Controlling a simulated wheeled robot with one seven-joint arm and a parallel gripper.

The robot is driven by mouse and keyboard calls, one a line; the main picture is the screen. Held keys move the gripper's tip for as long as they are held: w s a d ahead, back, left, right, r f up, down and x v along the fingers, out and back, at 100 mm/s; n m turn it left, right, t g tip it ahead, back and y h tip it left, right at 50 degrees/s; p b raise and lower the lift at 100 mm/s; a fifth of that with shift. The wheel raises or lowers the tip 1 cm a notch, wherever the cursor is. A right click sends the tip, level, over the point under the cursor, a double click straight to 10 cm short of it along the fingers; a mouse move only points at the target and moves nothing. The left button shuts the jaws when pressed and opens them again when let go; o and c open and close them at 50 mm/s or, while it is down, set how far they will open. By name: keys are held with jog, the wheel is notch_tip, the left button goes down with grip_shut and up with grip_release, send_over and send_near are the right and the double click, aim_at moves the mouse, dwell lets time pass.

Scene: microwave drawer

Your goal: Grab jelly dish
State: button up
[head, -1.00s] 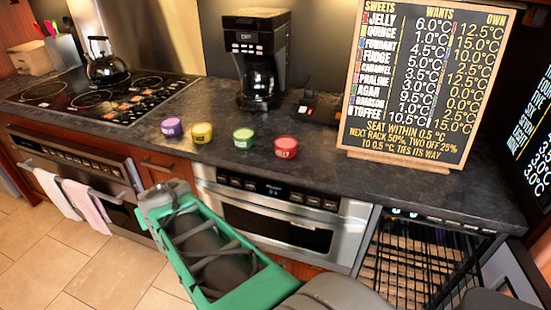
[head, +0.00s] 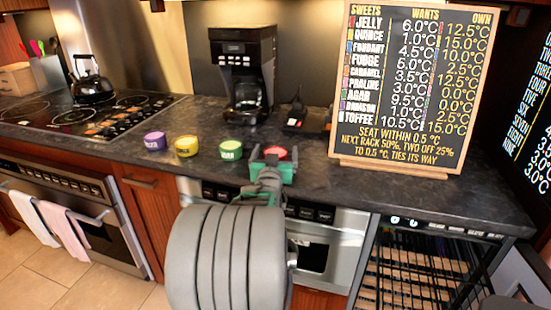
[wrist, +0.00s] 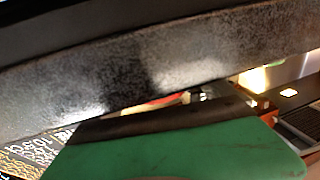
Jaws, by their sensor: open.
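The red jelly dish (head: 275,152) stands near the front edge of the counter, at the right end of a row of small dishes. My gripper (head: 272,162) is open, with its green fingers at the counter's front edge, close in front of the dish and partly covering it. The head view does not show whether the fingers touch the dish. In the wrist view a green finger (wrist: 180,150) fills the bottom, and a thin red sliver, perhaps the dish, shows above it.
Purple (head: 155,141), yellow (head: 186,146) and green (head: 231,149) dishes stand to the left. A coffee maker (head: 243,75) is behind, and a menu board (head: 402,90) stands to the right. Below the counter are an oven drawer (head: 330,235) and a wire-rack cooler (head: 425,265).

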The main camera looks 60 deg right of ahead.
jog(key=c, duration=1.6)
jog(key=shift+r, duration=0.1)
jog(key=shift+c, duration=0.8)
jog(key=shift+r, duration=0.1)
